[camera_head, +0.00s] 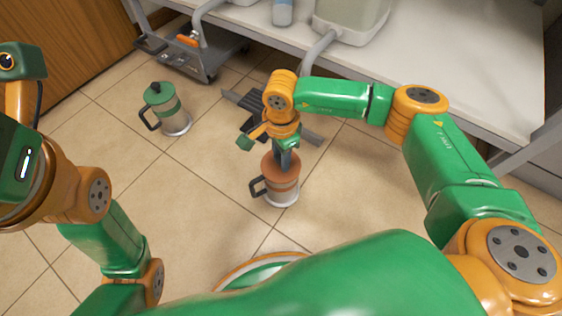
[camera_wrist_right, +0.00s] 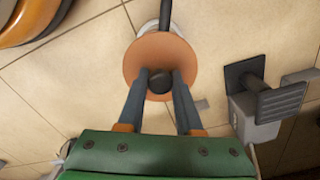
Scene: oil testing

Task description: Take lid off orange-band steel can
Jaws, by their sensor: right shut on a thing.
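The orange-band steel can (camera_head: 286,197) stands upright on the tiled floor, its black handle pointing left. Its orange lid (camera_head: 275,166) sits at the top of the can; I cannot tell whether there is a gap below it. My right gripper (camera_head: 287,157) points down at the lid from above. In the right wrist view its two fingers (camera_wrist_right: 158,84) are shut on the dark knob of the orange lid (camera_wrist_right: 143,52). The lid hides most of the can there. My left arm is at the left of the head view, but its gripper fingers are not visible.
A green-band can (camera_head: 175,118) with a green lid stands on the floor further left. A dark pedal-like device (camera_head: 245,101) lies on the floor behind my right gripper; it also shows in the right wrist view (camera_wrist_right: 262,100). A white table (camera_head: 465,70) and a grey cart (camera_head: 190,58) stand behind.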

